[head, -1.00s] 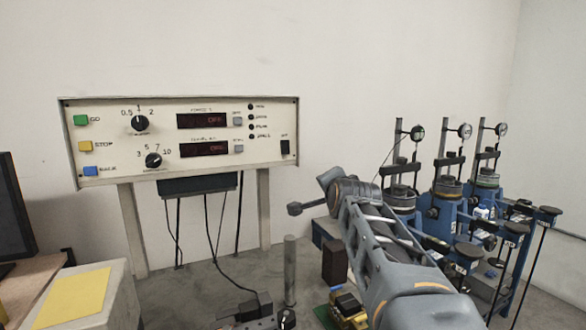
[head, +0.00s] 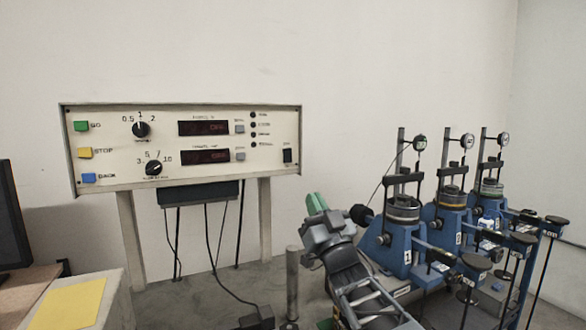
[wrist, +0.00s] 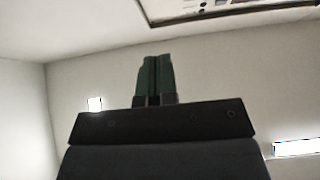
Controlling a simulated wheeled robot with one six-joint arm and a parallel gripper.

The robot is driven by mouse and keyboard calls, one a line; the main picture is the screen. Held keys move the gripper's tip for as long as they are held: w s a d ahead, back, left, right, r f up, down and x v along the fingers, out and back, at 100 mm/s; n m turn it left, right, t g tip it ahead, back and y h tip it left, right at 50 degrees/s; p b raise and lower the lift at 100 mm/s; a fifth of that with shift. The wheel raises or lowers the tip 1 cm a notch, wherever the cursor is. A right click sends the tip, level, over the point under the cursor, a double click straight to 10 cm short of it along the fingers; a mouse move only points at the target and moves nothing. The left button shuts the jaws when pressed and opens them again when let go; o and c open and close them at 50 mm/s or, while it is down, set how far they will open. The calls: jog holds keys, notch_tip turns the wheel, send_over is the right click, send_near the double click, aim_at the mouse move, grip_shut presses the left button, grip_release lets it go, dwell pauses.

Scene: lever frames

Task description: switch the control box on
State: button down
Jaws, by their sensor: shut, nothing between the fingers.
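The control box (head: 215,122) is a cream panel on two legs against the wall in the head view. It has green, yellow and blue buttons at its left, two dials and two dark red displays. A black rocker switch (head: 287,156) sits at its lower right; its position is too small to tell. My gripper (head: 316,203) is below and right of that switch, apart from the panel, with its green fingers pointing up. In the wrist view my gripper (wrist: 155,60) is shut and empty, and the panel's lower edge (wrist: 230,13) shows at the top.
Several blue lever frames (head: 400,240) with dial gauges stand to the right, close to my arm. A metal post (head: 292,275) stands below my gripper. Cables hang under the box. A yellow sheet (head: 65,305) lies at lower left. The wall above the box is clear.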

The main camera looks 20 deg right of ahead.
aim_at(288, 157)
dwell(0.3)
jog(key=p+x, duration=0.1)
jog(key=x, duration=0.3)
jog(key=f+p+x, duration=0.1)
jog(key=p+x, duration=0.1)
jog(key=x, duration=0.2)
jog(key=w+p+x, duration=0.1)
jog(key=x, duration=0.3)
jog(key=shift+w+f+p, duration=0.2)
jog(key=shift+f+p, duration=0.05)
jog(key=shift+p, duration=0.05)
jog(key=shift+w+f, duration=0.15)
jog(key=shift+w, duration=0.35)
